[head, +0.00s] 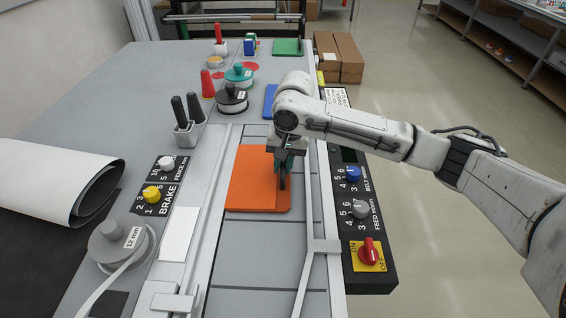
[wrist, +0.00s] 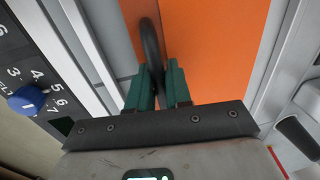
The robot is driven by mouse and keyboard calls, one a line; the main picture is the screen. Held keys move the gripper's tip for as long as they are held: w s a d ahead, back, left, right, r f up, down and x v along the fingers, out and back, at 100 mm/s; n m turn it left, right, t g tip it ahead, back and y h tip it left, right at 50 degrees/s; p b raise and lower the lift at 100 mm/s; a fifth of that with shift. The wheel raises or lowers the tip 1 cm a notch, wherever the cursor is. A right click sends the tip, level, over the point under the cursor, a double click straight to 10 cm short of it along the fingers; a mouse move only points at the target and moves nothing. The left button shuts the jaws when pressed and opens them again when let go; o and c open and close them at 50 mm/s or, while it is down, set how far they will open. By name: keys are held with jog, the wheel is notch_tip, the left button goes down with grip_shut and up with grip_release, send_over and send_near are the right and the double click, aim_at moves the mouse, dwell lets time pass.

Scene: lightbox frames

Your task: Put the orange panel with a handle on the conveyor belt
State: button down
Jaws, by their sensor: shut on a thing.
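The orange panel (head: 252,182) is at the middle of the grey conveyor belt (head: 262,248), between the metal rails. A second orange layer shows along its right and lower edge; I cannot tell whether it is a separate piece. My gripper (head: 283,172) is at the panel's right side, pointing down. In the wrist view, its green fingers (wrist: 156,82) are shut on the black handle (wrist: 151,45) beside the orange surface (wrist: 215,55). I cannot tell whether the panel touches the belt.
A blue panel (head: 270,99) and a green panel (head: 287,46) lie farther back. A control box (head: 360,222) with knobs flanks the belt on the right. Spools, including a dark one (head: 231,97), and a pen holder (head: 185,132) stand left. The near belt is clear.

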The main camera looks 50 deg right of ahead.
jog(key=c, duration=1)
grip_release()
jog(key=shift+c, duration=0.2)
notch_tip(320, 180, up, 12)
jog(key=s+b, duration=0.1)
jog(key=shift+d, duration=0.4)
jog(key=shift+s, duration=0.1)
